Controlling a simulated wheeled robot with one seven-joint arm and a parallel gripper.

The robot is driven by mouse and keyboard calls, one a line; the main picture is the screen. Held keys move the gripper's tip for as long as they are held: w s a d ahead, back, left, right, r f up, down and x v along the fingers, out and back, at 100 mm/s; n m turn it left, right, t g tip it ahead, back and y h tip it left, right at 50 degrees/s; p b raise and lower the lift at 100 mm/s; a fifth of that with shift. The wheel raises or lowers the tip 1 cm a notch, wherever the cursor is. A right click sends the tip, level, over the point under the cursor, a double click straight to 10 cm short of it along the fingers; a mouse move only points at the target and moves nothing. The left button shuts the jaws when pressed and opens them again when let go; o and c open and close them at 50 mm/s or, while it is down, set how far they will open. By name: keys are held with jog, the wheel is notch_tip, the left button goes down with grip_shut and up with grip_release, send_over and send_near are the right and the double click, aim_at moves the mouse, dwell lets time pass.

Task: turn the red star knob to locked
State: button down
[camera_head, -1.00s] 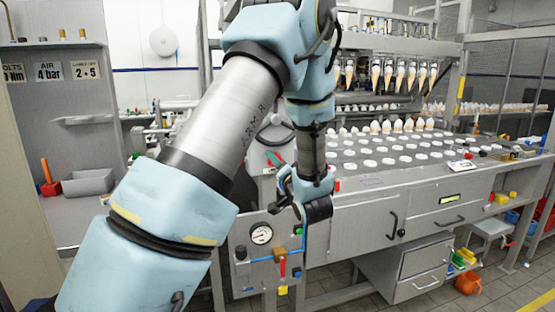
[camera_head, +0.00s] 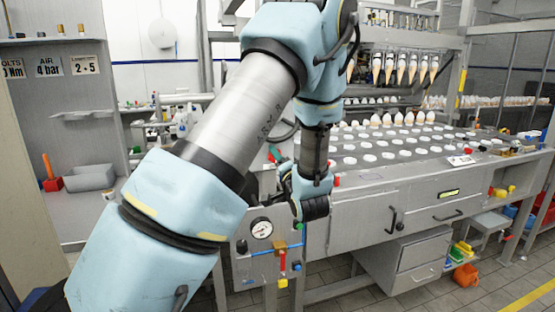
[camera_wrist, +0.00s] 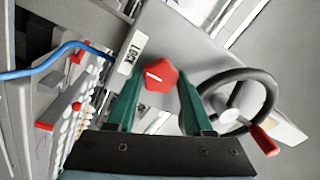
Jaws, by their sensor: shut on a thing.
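The red star knob (camera_wrist: 161,72) shows in the wrist view on a grey panel, with a short white line on its face. The line points toward the left side, roughly to the white LOCK label (camera_wrist: 131,53) beside the knob. My gripper (camera_wrist: 158,84) has its two green fingers on either side of the knob and is shut on it. In the head view my arm covers the knob, and the fingers cannot be made out clearly.
A black handwheel with a red handle (camera_wrist: 238,100) is close to the right finger in the wrist view. A blue hose (camera_wrist: 45,65) runs at the left. In the head view a gauge panel (camera_head: 262,229) sits below my wrist, and the conveyor table (camera_head: 365,205) extends right.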

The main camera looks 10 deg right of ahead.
jog(key=shift+c, duration=1.5)
grip_release()
jog(key=s+d+f+b, duration=0.1)
jog(key=s+b, duration=0.2)
jog(key=s, duration=0.7)
jog(key=shift+s+d, duration=0.15)
jog(key=shift+s, duration=0.2)
jog(key=w+a+f+n+g+h, duration=0.3)
jog(key=a+f+n+g+h, duration=0.15)
jog(key=a+f+g, duration=0.35)
jog(key=s+a+f+n+g+y, duration=0.1)
jog(key=s+a+n+g+y, duration=0.1)
jog(key=s+a+n+g, duration=0.3)
jog(key=s+a+g, duration=0.4)
jog(key=s+a, duration=0.5)
jog(key=shift+s+a+f+n, duration=0.2)
jog(key=shift+f+n, duration=0.15)
